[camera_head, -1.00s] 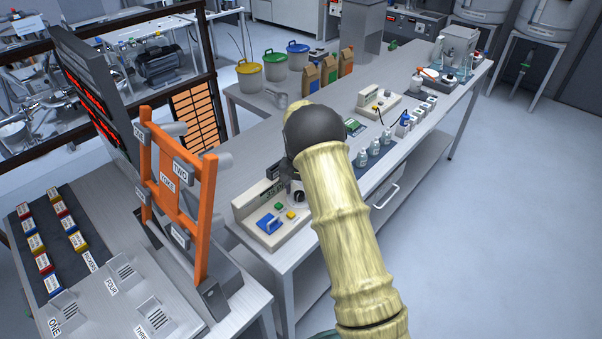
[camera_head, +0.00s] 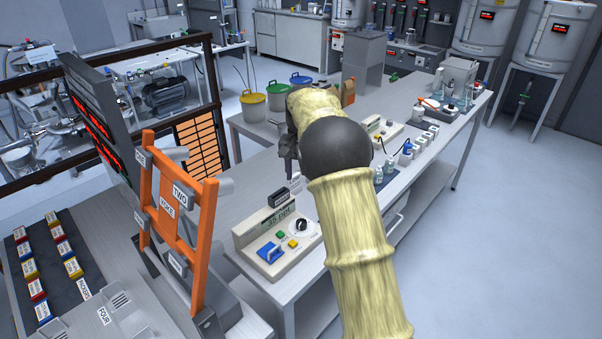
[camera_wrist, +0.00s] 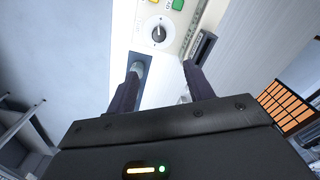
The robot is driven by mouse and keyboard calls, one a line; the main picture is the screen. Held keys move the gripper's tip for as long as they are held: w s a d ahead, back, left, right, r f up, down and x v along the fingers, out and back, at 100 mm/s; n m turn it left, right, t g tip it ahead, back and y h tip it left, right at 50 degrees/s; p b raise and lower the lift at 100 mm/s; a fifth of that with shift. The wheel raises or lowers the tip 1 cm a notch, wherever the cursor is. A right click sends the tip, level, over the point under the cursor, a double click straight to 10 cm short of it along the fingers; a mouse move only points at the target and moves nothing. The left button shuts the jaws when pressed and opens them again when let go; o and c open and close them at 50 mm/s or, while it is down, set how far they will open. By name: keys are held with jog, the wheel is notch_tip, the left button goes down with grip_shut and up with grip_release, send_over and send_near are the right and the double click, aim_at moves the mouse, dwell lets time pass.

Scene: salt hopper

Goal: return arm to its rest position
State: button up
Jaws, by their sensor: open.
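My gripper (camera_wrist: 163,76) is open, its two dark fingers apart at the middle of the wrist view, with nothing clearly held between them. In the head view it shows partly as a dark shape (camera_head: 287,147) above the long bench, left of my arm's dark joint. Below it on the bench stands the beige meter (camera_head: 277,238) with a lit display, a dial, green and yellow buttons and a blue part. The meter's dial face (camera_wrist: 160,32) also shows ahead of the fingers in the wrist view.
The orange yoke frame (camera_head: 205,235) stands at the left, near the grey bench (camera_head: 80,205) with labelled blocks. Lidded buckets (camera_head: 253,105) and bags stand at the back of the long bench. More instruments (camera_head: 383,130) line its right side. The floor at right (camera_head: 500,250) is clear.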

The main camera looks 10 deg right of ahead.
jog(key=shift+r, duration=0.25)
jog(key=s+f+n+t, duration=0.1)
jog(key=s+f+n, duration=0.1)
jog(key=s, duration=1.3)
jog(key=s+d+f+n+t, duration=0.1)
jog(key=s+f+n, duration=0.2)
jog(key=s, duration=1.2)
jog(key=shift+s+f+t, duration=0.15)
jog(key=shift+f+t, duration=0.15)
jog(key=shift+f, duration=0.2)
